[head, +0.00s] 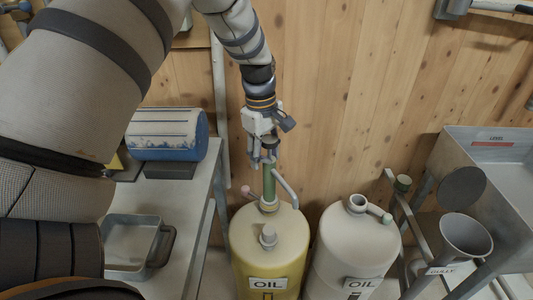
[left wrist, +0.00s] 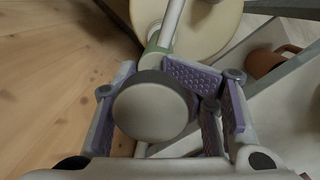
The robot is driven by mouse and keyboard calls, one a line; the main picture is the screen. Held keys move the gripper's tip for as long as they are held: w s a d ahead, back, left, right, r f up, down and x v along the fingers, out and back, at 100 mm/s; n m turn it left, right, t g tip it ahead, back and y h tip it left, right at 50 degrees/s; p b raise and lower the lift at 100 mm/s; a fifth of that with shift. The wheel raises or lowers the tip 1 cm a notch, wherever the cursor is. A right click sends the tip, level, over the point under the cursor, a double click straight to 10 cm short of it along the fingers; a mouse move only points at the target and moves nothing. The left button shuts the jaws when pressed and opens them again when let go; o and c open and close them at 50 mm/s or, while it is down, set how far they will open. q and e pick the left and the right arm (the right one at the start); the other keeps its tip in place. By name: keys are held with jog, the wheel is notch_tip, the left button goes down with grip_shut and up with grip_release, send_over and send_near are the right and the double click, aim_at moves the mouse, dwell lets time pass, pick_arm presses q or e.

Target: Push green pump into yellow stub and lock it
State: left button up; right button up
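The green pump (head: 269,182) stands upright in the neck of the yellow oil tank (head: 270,247). A grey curved spout (head: 286,187) runs from the pump down to the right. My left gripper (head: 264,158) is over the top of the pump, fingers pointing down around it. In the left wrist view the pump's round grey knob (left wrist: 155,108) sits between the purple finger pads (left wrist: 205,88). A gap shows between the knob and the far right pad, so the fingers look open. The knob hides most of the pump stem there. My right gripper is not in view.
A white oil tank (head: 352,248) stands right of the yellow one. A table (head: 184,210) at left holds a blue drum-shaped thing (head: 167,135) and a metal tray (head: 131,243). A grey hopper (head: 497,165) and funnel (head: 467,234) are at right. A wooden wall (head: 350,90) is behind.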

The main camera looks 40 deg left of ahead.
pick_arm(q)
jog(key=o, duration=0.4)
jog(key=r, duration=1.2)
jog(key=shift+s+a, duration=0.25)
jog(key=shift+a, duration=0.15)
jog(key=shift+f, duration=0.15)
